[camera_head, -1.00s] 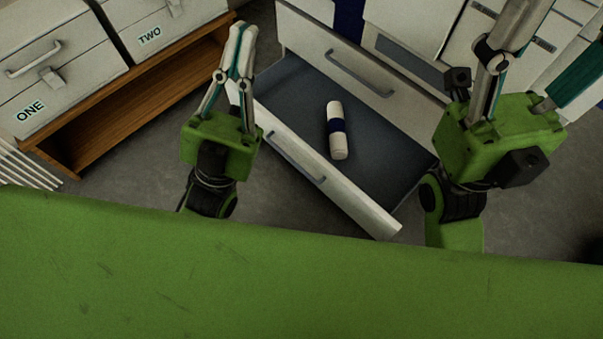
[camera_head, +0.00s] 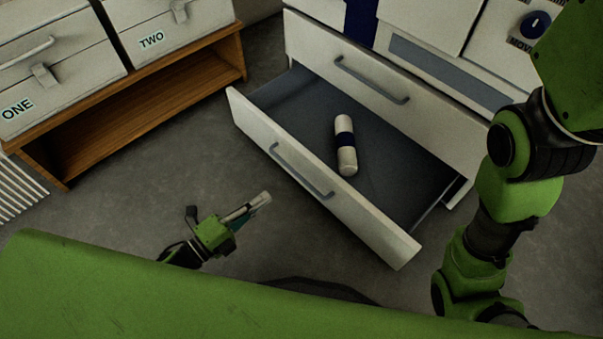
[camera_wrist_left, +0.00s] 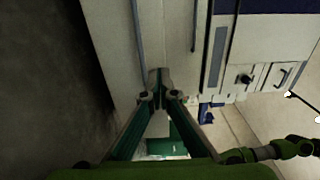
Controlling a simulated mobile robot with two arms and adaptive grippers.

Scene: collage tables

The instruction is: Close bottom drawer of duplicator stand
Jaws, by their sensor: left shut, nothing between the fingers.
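The bottom drawer (camera_head: 400,245) of the white duplicator stand (camera_head: 440,120) is pulled out in the head view, with a grey handle (camera_head: 303,172) on its front. A white cylinder with a dark blue band (camera_head: 345,146) lies inside it. My left gripper (camera_head: 264,197) is shut and empty, low in front of the drawer and left of its handle, apart from the front in this view. In the left wrist view, its closed fingertips (camera_wrist_left: 158,74) point toward pale panels with a long bar. My right arm stands at the right of the head view; its gripper is out of frame.
The closed drawer above has its own handle (camera_head: 372,80). A wooden shelf (camera_head: 150,95) at the left carries boxes labelled ONE (camera_head: 40,80) and TWO (camera_head: 165,35). Bare grey floor (camera_head: 130,195) lies between shelf and drawer.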

